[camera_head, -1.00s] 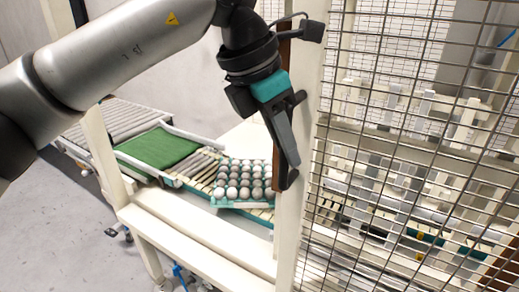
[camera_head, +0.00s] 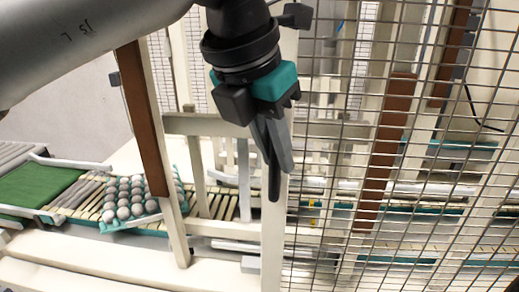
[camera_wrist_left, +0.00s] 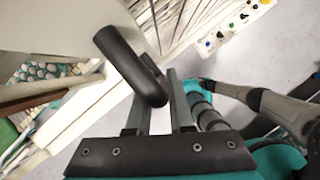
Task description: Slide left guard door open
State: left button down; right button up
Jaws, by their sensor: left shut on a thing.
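The left guard door (camera_head: 274,240) is a wire mesh panel with a cream edge post. My left gripper (camera_head: 278,165) is at that post, with its fingers pointing down. In the left wrist view, a black bar handle (camera_wrist_left: 131,66) lies at the fingers of my left gripper (camera_wrist_left: 158,78), which is shut on it. The handle is hard to tell from the dark fingers in the head view. An open gap lies between the door's edge post and a brown-faced frame post (camera_head: 146,120) to its left. My right gripper is not in view.
A tray of eggs (camera_head: 128,220) sits on a slatted conveyor (camera_head: 78,198), partly behind the brown-faced post. A green belt (camera_head: 38,187) is at the far left. Machine frames and another brown post (camera_head: 385,150) stand behind the mesh.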

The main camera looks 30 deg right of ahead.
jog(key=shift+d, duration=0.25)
pick_arm(q)
jog(key=c, duration=0.8)
grip_release()
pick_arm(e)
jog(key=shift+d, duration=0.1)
pick_arm(q)
jog(key=p+v, duration=0.1)
jog(key=v, duration=1.4)
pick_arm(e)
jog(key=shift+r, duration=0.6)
pick_arm(q)
jog(key=shift+s+r, duration=0.1)
